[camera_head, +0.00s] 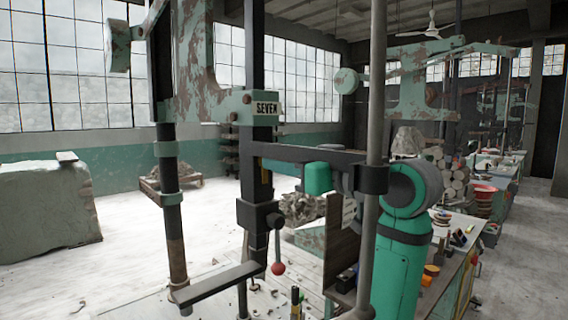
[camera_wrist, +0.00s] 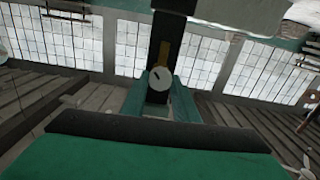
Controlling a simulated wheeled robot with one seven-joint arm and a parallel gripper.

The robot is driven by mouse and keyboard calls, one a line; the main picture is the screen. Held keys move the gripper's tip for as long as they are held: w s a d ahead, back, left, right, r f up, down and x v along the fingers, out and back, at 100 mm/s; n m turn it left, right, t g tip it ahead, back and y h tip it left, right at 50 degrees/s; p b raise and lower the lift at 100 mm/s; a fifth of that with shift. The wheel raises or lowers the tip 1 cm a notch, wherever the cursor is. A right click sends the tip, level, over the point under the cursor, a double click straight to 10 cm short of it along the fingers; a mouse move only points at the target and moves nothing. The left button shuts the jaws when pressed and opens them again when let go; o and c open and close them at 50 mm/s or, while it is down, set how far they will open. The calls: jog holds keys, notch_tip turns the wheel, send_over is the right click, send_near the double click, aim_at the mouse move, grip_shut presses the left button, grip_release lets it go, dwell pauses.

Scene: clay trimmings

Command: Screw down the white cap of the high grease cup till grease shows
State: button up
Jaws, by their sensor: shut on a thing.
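The white cap (camera_wrist: 159,80) shows in the wrist view as a small pale disc with a dark mark on its face. A yellow-brown strip (camera_wrist: 163,53), perhaps part of the grease cup, lies just beyond it against a dark column. My gripper (camera_wrist: 160,84) is shut on the cap, with a teal finger on each side. In the head view my gripper (camera_head: 275,165) reaches left to the dark upright below the SEVEN plate (camera_head: 266,107). The cap is hidden there, and I cannot make out any grease.
The press frame (camera_head: 205,85) stands around my reach, with a grey post (camera_head: 373,110) in front of my arm. A red-knobbed lever (camera_head: 278,268) hangs below. A cluttered bench (camera_head: 455,245) lies at right.

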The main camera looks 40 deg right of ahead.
jog(key=shift+d+f+m, duration=0.1)
jog(key=shift+m, duration=4.2)
jog(key=shift+d+f+m, duration=0.1)
jog(key=shift+m, duration=4.2)
jog(key=o, duration=1.1)
jog(key=shift+c, duration=0.2)
